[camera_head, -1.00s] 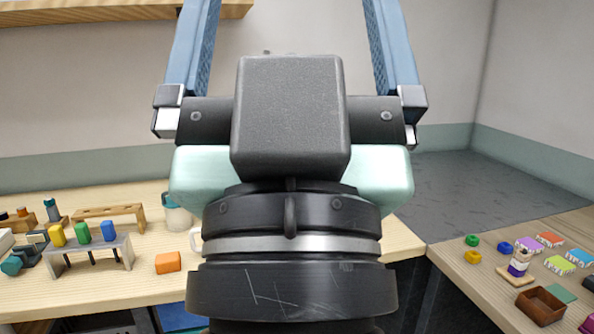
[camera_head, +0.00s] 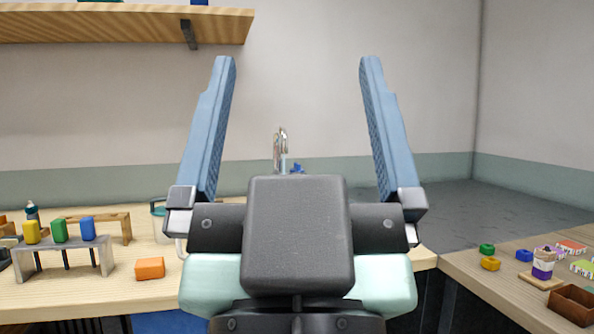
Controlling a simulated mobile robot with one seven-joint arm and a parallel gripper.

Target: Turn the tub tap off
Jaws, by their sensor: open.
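A silver, curved tap (camera_head: 280,145) stands upright at the back, near the wall, seen between my gripper's fingers. A small blue part, perhaps its handle (camera_head: 297,168), shows just right of its base. The tub below it is hidden behind my gripper. I cannot tell whether water runs. My gripper (camera_head: 297,65) is open and empty, its two blue fingers pointing up and spread wide. The tap appears beyond the fingers, not touched by them as far as I can see.
A wooden table (camera_head: 40,300) at the left holds a rack (camera_head: 65,255) with coloured blocks and an orange block (camera_head: 150,268). A wooden shelf (camera_head: 130,22) hangs upper left. A right table (camera_head: 490,285) carries small blocks and a brown box (camera_head: 578,303).

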